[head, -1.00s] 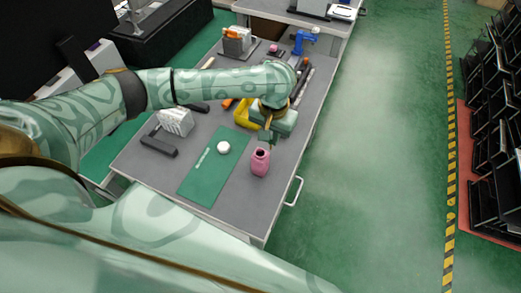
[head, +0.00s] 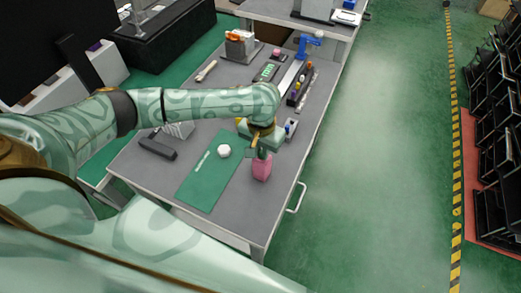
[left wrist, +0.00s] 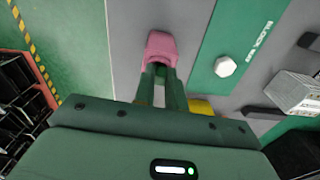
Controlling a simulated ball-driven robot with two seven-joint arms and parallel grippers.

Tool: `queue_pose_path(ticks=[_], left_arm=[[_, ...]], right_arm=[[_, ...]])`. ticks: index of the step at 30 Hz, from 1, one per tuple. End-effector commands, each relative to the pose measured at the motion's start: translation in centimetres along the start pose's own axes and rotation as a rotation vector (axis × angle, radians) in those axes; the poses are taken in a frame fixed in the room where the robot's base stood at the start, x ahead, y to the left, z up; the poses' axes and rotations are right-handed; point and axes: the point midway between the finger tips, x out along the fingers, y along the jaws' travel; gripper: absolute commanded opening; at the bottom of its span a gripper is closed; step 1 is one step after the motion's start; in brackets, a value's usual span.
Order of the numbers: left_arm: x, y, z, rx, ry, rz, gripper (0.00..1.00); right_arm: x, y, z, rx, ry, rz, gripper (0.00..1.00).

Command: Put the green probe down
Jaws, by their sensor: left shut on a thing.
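A pink holder (head: 262,171) stands on the grey bench near its right edge. It also shows in the left wrist view (left wrist: 161,46), straight ahead of the fingers. My left gripper (head: 258,147) is right above the holder, fingers pointing down at its opening. In the left wrist view the gripper (left wrist: 162,82) is shut on the green probe (left wrist: 160,71), of which only a little shows between the fingers. The probe's lower end is hidden at the holder's mouth, so I cannot tell how deep it reaches. My right gripper is not in view.
A green mat (head: 205,186) with a white hexagonal piece (head: 224,151) lies left of the holder. A yellow object (left wrist: 200,106) is close to the gripper. A dark bar (head: 157,148) lies farther left. A dark rack (head: 300,84) stands behind. The bench front is clear.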

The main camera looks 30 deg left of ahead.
Motion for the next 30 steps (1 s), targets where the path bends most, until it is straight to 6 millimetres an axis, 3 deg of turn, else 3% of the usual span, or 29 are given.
queue_pose_path(ticks=[1,10,11,12,19,21,30], left_arm=[[1.3,0.0,0.8,-0.003,-0.022,-0.005,0.0],[2.1,0.1,0.8,-0.001,-0.022,-0.002,0.0],[2.2,0.1,0.8,-0.001,-0.022,-0.002,0.18],[2.2,0.1,0.8,-0.001,-0.022,-0.002,0.29],[1.8,0.1,0.7,-0.001,-0.021,-0.001,0.32],[0.8,0.1,0.7,0.0,-0.021,-0.001,0.34],[-7.7,0.0,0.4,0.0,-0.012,-0.003,0.34]], right_arm=[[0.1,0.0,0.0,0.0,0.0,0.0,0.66],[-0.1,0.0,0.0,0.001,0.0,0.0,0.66],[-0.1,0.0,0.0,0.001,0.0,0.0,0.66],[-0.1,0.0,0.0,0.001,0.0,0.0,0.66],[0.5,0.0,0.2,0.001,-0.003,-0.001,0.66],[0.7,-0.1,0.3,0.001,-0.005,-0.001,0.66],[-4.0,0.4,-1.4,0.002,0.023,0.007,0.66]])
